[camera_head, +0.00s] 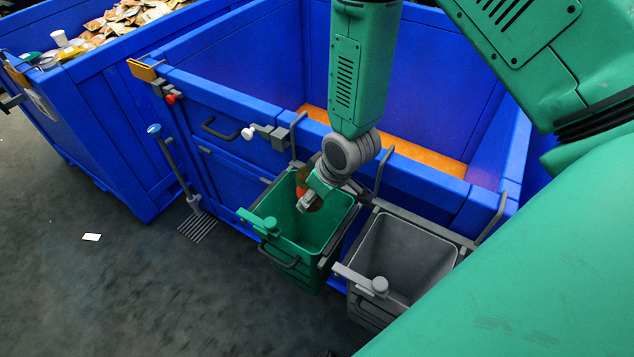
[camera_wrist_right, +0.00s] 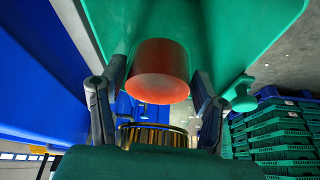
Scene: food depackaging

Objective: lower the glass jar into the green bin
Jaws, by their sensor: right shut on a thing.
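The glass jar (camera_head: 301,191) shows as a small red-orange patch at the mouth of the green bin (camera_head: 283,243), mostly hidden by my right gripper (camera_head: 313,196). In the right wrist view the jar has a red body (camera_wrist_right: 161,72) and a gold lid (camera_wrist_right: 155,136). My right gripper also shows there, its fingers (camera_wrist_right: 157,108) on either side of the jar and shut on it. The green bin's wall (camera_wrist_right: 258,25) lies behind the jar there. Whether the jar touches the bin cannot be told. My left gripper is not in view.
A grey bin (camera_head: 410,248) hangs just right of the green bin. Both hang on the front of a large blue container (camera_head: 235,185). Another blue container (camera_head: 110,130) with food packages stands at the left. Green crates (camera_wrist_right: 275,130) are stacked in the wrist view. Floor at left is mostly clear.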

